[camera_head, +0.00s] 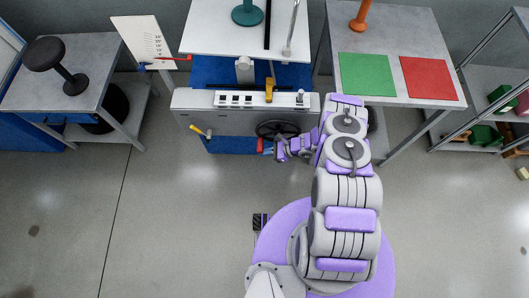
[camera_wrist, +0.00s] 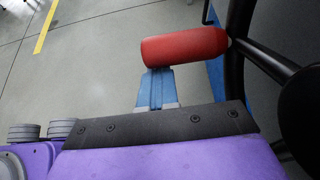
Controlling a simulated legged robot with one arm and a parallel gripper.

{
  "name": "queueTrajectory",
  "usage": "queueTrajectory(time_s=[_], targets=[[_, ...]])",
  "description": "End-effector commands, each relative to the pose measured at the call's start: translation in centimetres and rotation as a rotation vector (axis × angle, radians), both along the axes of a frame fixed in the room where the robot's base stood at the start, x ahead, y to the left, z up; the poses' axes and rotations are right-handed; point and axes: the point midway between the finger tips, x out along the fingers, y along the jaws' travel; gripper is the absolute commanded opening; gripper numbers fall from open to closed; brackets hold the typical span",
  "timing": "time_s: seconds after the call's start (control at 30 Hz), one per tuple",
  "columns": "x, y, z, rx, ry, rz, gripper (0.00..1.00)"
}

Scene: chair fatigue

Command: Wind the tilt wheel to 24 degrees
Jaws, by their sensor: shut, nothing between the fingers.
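The tilt wheel (camera_head: 277,129) is a dark wheel on the front of the grey machine. A red handle (camera_head: 260,145) sticks out at its lower left rim. My gripper (camera_head: 268,151) is just right of the red handle, below the wheel. In the wrist view the red handle (camera_wrist: 185,47) lies crosswise just beyond my blue fingertips (camera_wrist: 158,82), and dark wheel spokes (camera_wrist: 265,55) show at the right. The fingers are together with nothing between them. Their tips meet the handle's edge in the picture; I cannot tell whether they touch it. No readable angle shows.
The machine's panel (camera_head: 240,99) carries switches and a yellow lever (camera_head: 269,90). A yellow-ended lever (camera_head: 196,129) sticks out at left. A table with green (camera_head: 367,75) and red (camera_head: 426,78) mats stands right. A stool (camera_head: 44,54) stands on the left table. The front-left floor is clear.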

Motion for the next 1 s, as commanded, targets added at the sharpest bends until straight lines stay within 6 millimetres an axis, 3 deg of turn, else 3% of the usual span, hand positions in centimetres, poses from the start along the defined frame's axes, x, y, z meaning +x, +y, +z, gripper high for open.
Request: queueTrajectory(time_s=[1.0], targets=[[-0.42,0.56,0.37,0.056,-0.001,0.001,0.00]])
